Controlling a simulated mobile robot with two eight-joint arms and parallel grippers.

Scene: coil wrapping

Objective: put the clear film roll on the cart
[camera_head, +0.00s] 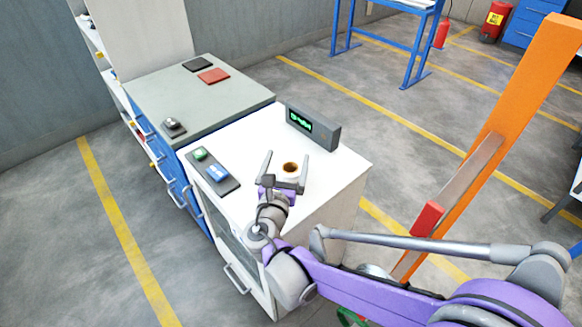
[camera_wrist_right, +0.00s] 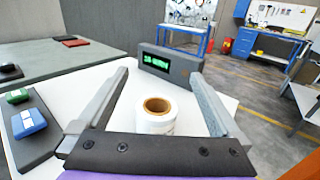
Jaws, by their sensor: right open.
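The clear film roll (camera_head: 290,174) stands upright on the white top of a cabinet. It is whitish with a brown core, and it also shows in the right wrist view (camera_wrist_right: 156,122). My right gripper (camera_head: 287,160) is open and empty, close to the roll. In the right wrist view its fingers (camera_wrist_right: 159,72) lie to the left and right of the roll with gaps on both sides. I cannot tell the height of the fingers over the top. My left gripper is not in view. I cannot identify the cart for certain.
The white cabinet top (camera_head: 345,165) also holds a dark display box (camera_head: 313,126) behind the roll and a pad with green and blue items (camera_head: 212,170) at left. A grey-topped blue cabinet (camera_head: 215,98) adjoins. An orange post (camera_head: 510,100) stands at right.

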